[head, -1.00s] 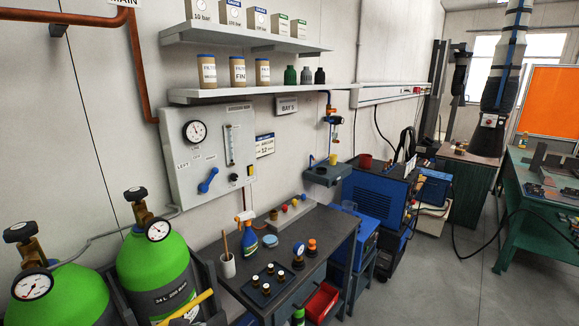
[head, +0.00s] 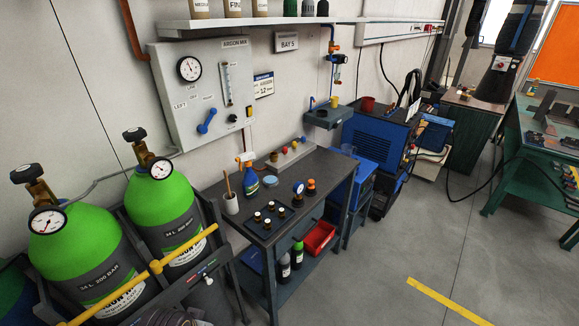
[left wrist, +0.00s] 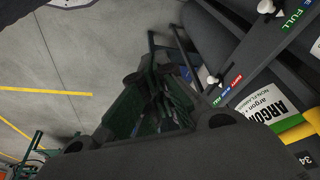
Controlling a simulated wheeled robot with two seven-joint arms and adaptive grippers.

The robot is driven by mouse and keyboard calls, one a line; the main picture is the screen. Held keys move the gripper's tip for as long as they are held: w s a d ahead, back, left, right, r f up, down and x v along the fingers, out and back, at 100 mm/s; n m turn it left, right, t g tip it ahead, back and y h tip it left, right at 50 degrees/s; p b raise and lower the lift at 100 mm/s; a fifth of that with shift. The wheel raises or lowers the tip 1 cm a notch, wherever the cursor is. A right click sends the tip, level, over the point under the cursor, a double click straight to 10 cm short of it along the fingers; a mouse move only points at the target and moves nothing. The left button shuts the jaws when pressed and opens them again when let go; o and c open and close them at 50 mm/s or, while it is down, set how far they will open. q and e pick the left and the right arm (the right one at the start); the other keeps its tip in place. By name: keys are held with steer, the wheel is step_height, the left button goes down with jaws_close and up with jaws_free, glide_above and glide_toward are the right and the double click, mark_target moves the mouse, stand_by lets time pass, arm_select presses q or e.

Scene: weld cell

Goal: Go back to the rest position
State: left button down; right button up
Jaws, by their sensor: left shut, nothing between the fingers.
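My left gripper (left wrist: 155,150) fills the bottom of the left wrist view as a dark grey shape. It is shut and holds nothing. Close to its right is a dark cylinder with a white argon label (left wrist: 262,108). Neither gripper shows in the head view, and my right gripper is in no view.
Two green gas cylinders (head: 85,245) (head: 165,205) stand in a rack with a yellow bar (head: 155,267) at left. A dark bench (head: 262,228) with small items stands beside them. The wall panel (head: 205,95) is behind. The grey floor (head: 400,250) at right is clear.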

arm_select(q)
steer(key=s+f+g, duration=0.1)
steer(key=s+f, duration=0.1)
steer(key=f, duration=1.4)
steer(key=s+f, duration=0.2)
steer(key=f, duration=1.4)
steer(key=s+a+f, duration=0.2)
steer(key=s+f, duration=0.7)
steer(key=s, duration=0.1)
steer(key=s+a+f+g, duration=0.1)
steer(key=s+a+f, duration=0.1)
steer(key=s+f, duration=0.7)
steer(key=shift+s+f, duration=0.4)
steer(key=shift+s, duration=0.8)
steer(key=c, duration=2.2)
jaws_free()
steer(key=shift+a, duration=0.1)
